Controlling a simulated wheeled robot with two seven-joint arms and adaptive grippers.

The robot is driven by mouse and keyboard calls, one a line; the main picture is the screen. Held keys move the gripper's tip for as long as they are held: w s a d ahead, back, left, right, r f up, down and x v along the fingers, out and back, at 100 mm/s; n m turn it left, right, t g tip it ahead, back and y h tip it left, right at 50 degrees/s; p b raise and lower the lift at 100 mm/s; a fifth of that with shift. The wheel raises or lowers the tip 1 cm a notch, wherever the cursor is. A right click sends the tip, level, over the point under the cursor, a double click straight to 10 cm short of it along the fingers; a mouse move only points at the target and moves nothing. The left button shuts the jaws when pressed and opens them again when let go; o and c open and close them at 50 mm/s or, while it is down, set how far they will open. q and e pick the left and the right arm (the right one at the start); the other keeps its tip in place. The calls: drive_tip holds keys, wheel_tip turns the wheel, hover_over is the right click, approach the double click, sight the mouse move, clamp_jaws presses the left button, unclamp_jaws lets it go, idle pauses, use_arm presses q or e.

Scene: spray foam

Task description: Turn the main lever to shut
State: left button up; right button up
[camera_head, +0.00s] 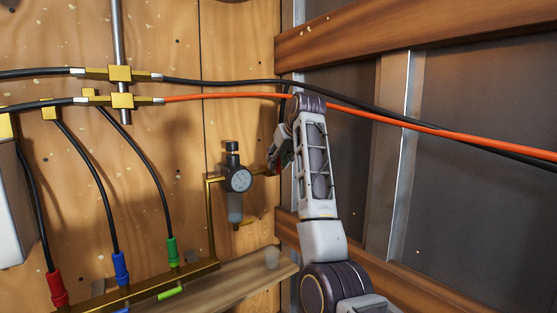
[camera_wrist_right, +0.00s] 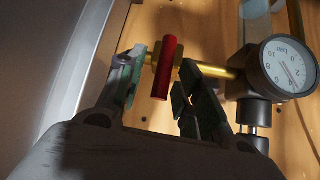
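The main lever is a red handle (camera_wrist_right: 167,68) on a brass valve and pipe (camera_wrist_right: 216,71), seen in the right wrist view. It lies across the pipe's line. My right gripper (camera_wrist_right: 160,92) is open, with one finger on each side of the red handle. I cannot tell whether either finger touches it. In the head view my right gripper (camera_head: 280,153) is at the brass pipe right of the gauge unit, and the arm and gripper hide most of the lever. My left gripper is not in view.
The pressure gauge (camera_head: 239,180) and its regulator stand close left of my right gripper. A wooden shelf (camera_head: 235,284) lies below. Coloured connectors hang at lower left.

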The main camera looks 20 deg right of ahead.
drive_tip(key=shift+r, duration=0.1)
drive_tip(key=shift+s+r, duration=0.1)
drive_tip(key=shift+s, duration=0.05)
drive_tip(key=a+v, duration=0.1)
drive_tip(key=v, duration=0.6)
drive_tip(key=shift+d, duration=0.5)
drive_tip(key=shift+s, duration=0.1)
